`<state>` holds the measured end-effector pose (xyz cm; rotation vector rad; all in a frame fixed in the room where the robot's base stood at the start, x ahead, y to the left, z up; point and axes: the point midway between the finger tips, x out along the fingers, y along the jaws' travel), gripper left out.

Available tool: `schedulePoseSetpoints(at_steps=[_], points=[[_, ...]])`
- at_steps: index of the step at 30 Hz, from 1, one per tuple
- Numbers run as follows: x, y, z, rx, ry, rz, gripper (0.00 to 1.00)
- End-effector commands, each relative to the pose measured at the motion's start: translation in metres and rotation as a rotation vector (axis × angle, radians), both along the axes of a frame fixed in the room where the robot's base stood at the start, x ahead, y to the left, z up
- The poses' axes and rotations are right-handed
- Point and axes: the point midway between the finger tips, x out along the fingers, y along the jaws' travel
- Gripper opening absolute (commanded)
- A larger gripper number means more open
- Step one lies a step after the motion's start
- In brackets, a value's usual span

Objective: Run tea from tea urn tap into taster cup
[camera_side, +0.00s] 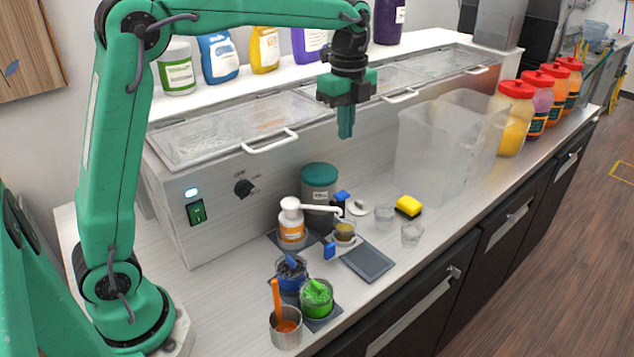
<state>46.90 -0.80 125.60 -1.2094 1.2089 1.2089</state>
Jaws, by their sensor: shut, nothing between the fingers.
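My gripper (346,132) is shut and empty, pointing down in the air above the counter. In the picture it is up and slightly right of a teal-lidded grey container (319,205), which looks like the tea urn. A small blue piece (341,197) beside the container's right side may be its tap handle; the tap outlet is too small to make out. A small clear cup (345,230) with brownish-yellow contents stands just in front, perhaps the taster cup. Whether it is directly under the tap I cannot tell. My gripper touches none of these.
A pump bottle (291,226) stands left of the cup, its spout reaching right. Blue (292,276) and green (316,300) tubs and a metal cup (285,330) stand in front. Clear cups (411,234), a yellow sponge (408,206) and a transparent box (450,150) are right.

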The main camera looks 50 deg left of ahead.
Motion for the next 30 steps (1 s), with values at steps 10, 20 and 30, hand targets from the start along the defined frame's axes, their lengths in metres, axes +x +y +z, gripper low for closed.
schedulePoseSetpoints(at_steps=[10, 20, 30], points=[[0.0, 0.0, -0.037, 0.0, 0.004, 0.0, 0.0], [-0.001, 0.0, -0.087, 0.0, 0.005, 0.0, 0.0], [0.0, 0.0, -0.127, 0.0, 0.002, 0.0, 0.0]])
